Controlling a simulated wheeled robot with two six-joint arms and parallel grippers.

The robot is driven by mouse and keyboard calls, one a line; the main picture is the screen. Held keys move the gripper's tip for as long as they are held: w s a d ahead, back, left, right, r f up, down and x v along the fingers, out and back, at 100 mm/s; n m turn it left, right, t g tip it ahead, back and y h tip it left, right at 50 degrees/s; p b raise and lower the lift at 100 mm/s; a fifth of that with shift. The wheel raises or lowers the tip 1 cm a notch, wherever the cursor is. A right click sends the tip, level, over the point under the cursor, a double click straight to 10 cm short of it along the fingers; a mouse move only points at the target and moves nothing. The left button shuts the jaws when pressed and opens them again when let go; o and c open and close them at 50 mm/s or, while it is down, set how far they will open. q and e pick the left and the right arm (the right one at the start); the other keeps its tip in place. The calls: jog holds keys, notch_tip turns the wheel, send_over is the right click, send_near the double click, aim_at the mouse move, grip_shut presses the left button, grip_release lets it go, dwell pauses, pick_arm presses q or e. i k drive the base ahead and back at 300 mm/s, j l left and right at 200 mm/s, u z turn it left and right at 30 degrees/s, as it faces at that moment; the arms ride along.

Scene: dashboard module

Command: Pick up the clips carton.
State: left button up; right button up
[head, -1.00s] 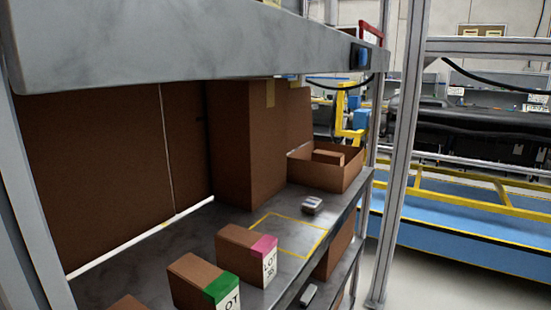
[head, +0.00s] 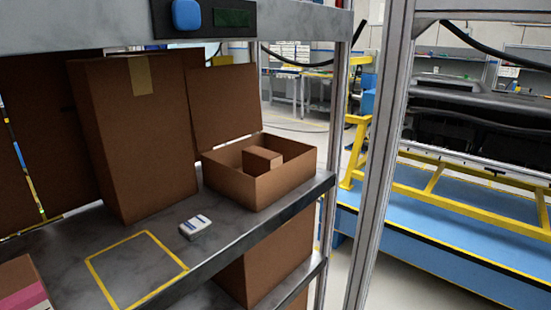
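A brown carton (head: 20,275) with a pink label band is cut off at the lower left edge of the head view, on the grey shelf (head: 222,252). A small plain brown carton (head: 262,157) sits inside an open brown box (head: 278,188) at the shelf's right end. No readable marking shows which carton holds clips. Neither of my grippers is in view.
A tall taped carton (head: 140,150) stands behind the shelf's empty yellow outlined square (head: 140,265). A small white and blue device (head: 194,227) lies beside the square. A metal upright (head: 383,150) stands right of the shelf. Another carton (head: 265,265) is below.

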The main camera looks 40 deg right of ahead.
aim_at(257, 161)
jog(key=i+l+u, duration=0.15)
jog(key=l, duration=1.1)
jog(key=l+u, duration=0.15)
jog(key=l, duration=1.05)
